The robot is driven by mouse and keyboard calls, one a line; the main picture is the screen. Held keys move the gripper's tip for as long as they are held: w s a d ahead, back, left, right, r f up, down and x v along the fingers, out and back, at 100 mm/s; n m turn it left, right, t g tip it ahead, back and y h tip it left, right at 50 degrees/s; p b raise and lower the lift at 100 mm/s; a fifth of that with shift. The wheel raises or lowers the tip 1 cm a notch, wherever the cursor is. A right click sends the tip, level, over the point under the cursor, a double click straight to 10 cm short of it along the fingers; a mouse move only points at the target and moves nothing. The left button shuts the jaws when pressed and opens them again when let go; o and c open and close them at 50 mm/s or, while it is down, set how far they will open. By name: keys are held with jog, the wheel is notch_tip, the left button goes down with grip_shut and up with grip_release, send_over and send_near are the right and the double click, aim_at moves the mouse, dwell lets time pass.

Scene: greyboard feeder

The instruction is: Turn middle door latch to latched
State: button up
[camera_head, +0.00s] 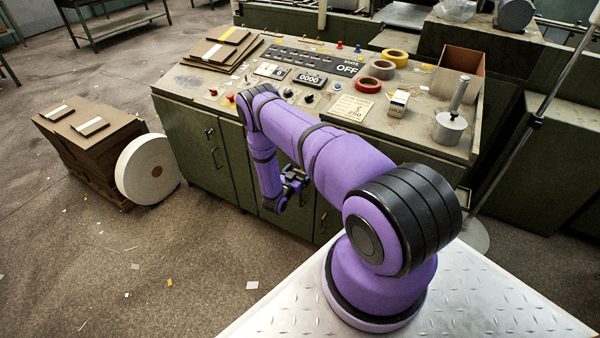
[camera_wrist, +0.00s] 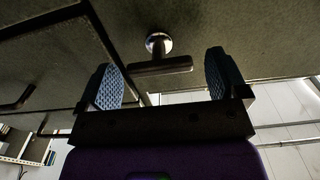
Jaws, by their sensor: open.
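The door latch shows in the wrist view as a dark bar handle (camera_wrist: 160,66) on a round silver base (camera_wrist: 158,43), set on a dark green door (camera_wrist: 230,40). The bar lies roughly level in that view, tilted only slightly. My gripper (camera_wrist: 160,78) is open, with one blue textured finger on each side of the bar and a visible gap to both. In the head view my gripper (camera_head: 291,187) is in front of the green cabinet doors (camera_head: 235,160); my arm hides the latch there.
A control desk (camera_head: 225,80) with buttons, tape rolls and a state panel reading OFF (camera_head: 347,69) tops the cabinet. Dark handles (camera_head: 217,158) stick out from a door at left. A white roll (camera_head: 147,169) and stacked board (camera_head: 88,130) stand on the floor at left.

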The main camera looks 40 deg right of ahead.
jog(key=shift+w+d, duration=0.15)
jog(key=shift+d, duration=0.4)
jog(key=c, duration=0.9)
jog(key=shift+c, duration=0.2)
